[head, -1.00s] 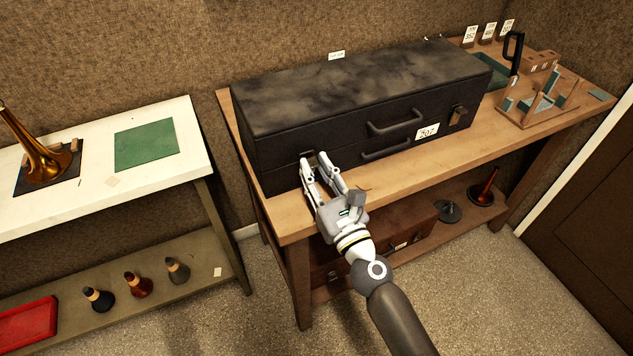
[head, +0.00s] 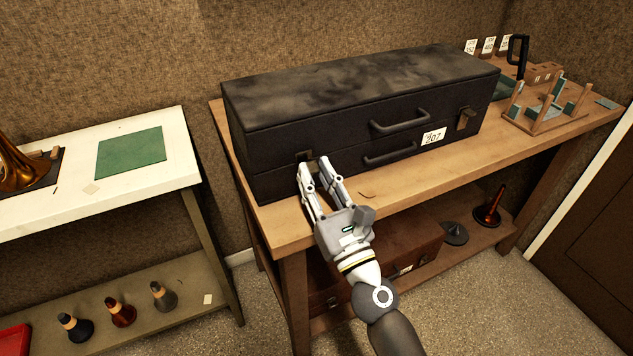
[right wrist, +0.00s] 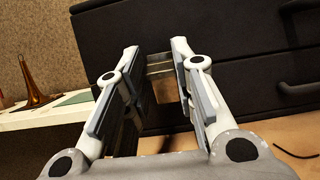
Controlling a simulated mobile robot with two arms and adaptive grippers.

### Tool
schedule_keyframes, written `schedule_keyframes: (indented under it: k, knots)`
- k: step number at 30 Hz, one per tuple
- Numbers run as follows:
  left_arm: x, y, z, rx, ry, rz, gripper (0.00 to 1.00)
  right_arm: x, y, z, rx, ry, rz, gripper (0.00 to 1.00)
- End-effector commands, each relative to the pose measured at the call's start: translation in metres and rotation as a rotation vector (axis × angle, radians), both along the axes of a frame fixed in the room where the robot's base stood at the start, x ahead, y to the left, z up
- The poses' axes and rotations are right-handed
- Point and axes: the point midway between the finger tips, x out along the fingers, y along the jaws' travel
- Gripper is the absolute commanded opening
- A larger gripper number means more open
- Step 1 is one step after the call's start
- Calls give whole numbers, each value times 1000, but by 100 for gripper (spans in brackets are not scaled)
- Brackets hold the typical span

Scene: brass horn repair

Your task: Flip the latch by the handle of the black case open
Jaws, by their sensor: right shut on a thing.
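The black case (head: 270,130) lies closed on the wooden bench, its front with two handles facing me. One brass latch (head: 304,155) is at the left of its front; it also shows between my fingers in the right wrist view (right wrist: 160,68). A second brass latch (head: 466,118) is at the right, past the upper handle (head: 400,122) and the tag (head: 433,137). My right gripper (head: 313,164) is at the left latch, one finger on each side, shut on it. The fingertips partly hide this latch in the head view. My left gripper is out of view.
The wooden bench (head: 400,185) has a narrow free strip before the case. A wooden rack (head: 545,115) stands to its right. A brown case (head: 410,250) lies on the shelf below. A white table (head: 120,185) with a green mat (head: 130,152) is at the left.

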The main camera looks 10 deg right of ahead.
Motion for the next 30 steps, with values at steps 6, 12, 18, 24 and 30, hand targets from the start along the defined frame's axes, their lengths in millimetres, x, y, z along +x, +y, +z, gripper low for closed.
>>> schedule_keyframes:
  k: [6,12,18,24,30]
  knots:
    - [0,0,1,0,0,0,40,0,0,1,0,-1,0,31]
    - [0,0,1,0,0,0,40,0,0,1,0,0,0,46]
    - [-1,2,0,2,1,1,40,0,0,0,0,1,0,46]
    - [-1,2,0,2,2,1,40,-4,-2,-3,-5,6,-1,46]
    - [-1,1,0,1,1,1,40,-16,-6,-9,-9,9,-3,46]
